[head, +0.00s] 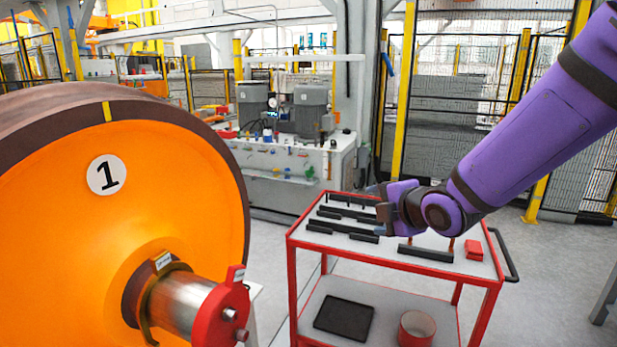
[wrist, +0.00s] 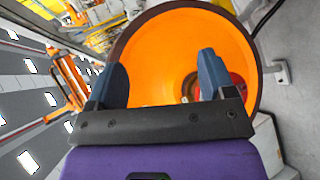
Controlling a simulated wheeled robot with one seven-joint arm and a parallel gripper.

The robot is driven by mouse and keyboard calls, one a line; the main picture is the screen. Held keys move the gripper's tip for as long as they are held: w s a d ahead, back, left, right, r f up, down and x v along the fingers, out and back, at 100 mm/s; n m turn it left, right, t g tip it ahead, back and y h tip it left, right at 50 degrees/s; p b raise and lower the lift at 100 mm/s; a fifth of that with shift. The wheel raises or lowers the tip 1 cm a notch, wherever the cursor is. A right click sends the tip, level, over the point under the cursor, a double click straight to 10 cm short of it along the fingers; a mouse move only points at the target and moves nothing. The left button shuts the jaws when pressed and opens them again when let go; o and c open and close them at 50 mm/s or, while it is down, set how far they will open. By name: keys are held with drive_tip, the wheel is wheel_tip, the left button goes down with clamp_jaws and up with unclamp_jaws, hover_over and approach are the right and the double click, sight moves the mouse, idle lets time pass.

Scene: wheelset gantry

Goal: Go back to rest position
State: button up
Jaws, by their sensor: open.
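My gripper (wrist: 162,80) shows in the wrist view with its two blue-grey fingers spread apart and nothing between them. Behind the fingers is the orange wheel (wrist: 160,40) with a red part near its centre. In the head view my purple arm comes in from the upper right, and my gripper (head: 378,193) is above the back of the red cart; its fingers are hard to make out there. The orange wheel (head: 70,210), marked 1, fills the left side. A red fitting (head: 222,318) sits on the end of its metal axle (head: 180,302).
The red cart (head: 400,278) has black holders (head: 345,229) and a small red block (head: 474,250) on top. Its lower shelf bears a black tray (head: 343,318) and a red ring-shaped container (head: 417,328). A machine bench (head: 290,165) stands behind. Grey floor is free right of the cart.

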drive_tip(key=s+d+r+m+g+h, duration=0.1)
drive_tip(key=s+d+r+m+h, duration=0.3)
drive_tip(key=d+m, duration=0.35)
drive_tip(key=s+d+r+m+g, duration=0.1)
drive_tip(key=s+d+m, duration=0.1)
drive_tip(key=s+m, duration=0.3)
drive_tip(key=s+d+r+m+g+h, duration=0.1)
drive_tip(key=s+m, duration=0.4)
drive_tip(key=s, duration=0.5)
drive_tip(key=s+d+r+m+g, duration=0.2)
drive_tip(key=s+d+m+g, duration=0.1)
drive_tip(key=s+d+m, duration=0.2)
drive_tip(key=s, duration=0.2)
drive_tip(key=shift+s+d+r, duration=0.15)
drive_tip(key=shift+s+r, duration=0.1)
drive_tip(key=shift+s, duration=0.15)
